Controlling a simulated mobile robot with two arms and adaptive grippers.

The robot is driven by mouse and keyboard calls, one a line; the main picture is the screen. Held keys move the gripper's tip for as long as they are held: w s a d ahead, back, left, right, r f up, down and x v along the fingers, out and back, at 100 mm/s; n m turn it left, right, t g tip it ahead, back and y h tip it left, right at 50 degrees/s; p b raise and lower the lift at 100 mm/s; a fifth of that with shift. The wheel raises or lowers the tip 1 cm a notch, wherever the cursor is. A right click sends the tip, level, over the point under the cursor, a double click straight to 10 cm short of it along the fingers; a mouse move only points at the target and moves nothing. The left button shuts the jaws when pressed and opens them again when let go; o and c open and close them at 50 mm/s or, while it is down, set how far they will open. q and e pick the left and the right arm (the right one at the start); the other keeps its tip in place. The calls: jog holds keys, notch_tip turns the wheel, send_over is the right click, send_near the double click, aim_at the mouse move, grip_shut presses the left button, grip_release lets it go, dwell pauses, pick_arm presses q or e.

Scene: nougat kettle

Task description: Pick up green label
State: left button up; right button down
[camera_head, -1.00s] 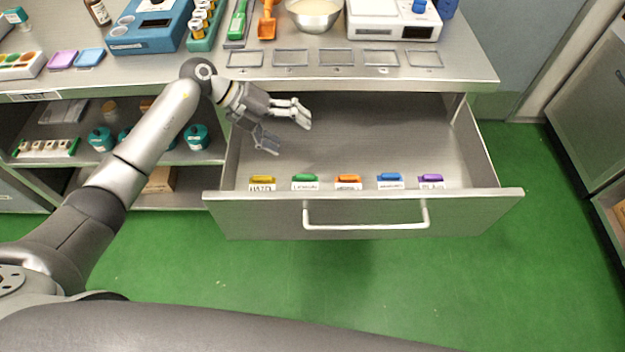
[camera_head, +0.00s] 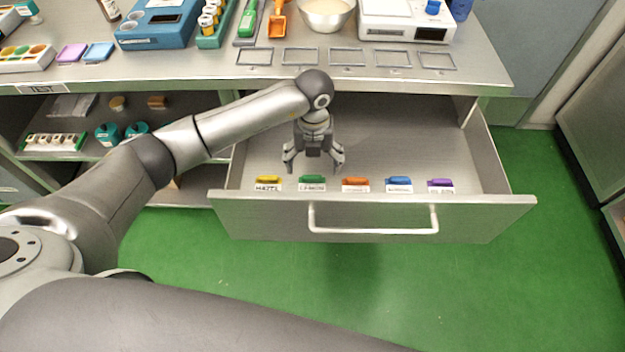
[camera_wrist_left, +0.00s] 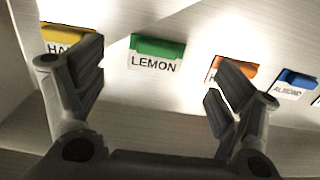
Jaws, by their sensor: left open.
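The green label (camera_head: 312,180) stands in the open drawer near its front wall, second from the left in a row. In the left wrist view the green label (camera_wrist_left: 156,54) reads LEMON and shows between and beyond my fingers. My left gripper (camera_head: 314,166) is open and empty, inside the drawer above and just behind the green label. In the left wrist view its two fingers (camera_wrist_left: 155,85) are spread wide, in front of parts of the yellow and orange labels. My right gripper is not in view.
A yellow label (camera_head: 268,180) is to the left; orange (camera_head: 356,183), blue (camera_head: 399,182) and purple (camera_head: 440,184) labels are to the right. The drawer's front wall (camera_head: 270,212) is close by. Several empty frames (camera_head: 301,57) lie on the counter above.

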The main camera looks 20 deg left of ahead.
aim_at(312, 177)
pick_arm(q)
notch_tip(312, 177, down, 5)
jog(key=shift+s+a+f+p, duration=0.1)
jog(key=shift+s+a+p, duration=0.05)
jog(key=shift+p, duration=0.3)
jog(key=shift+c, duration=0.3)
jog(key=c, duration=1.2)
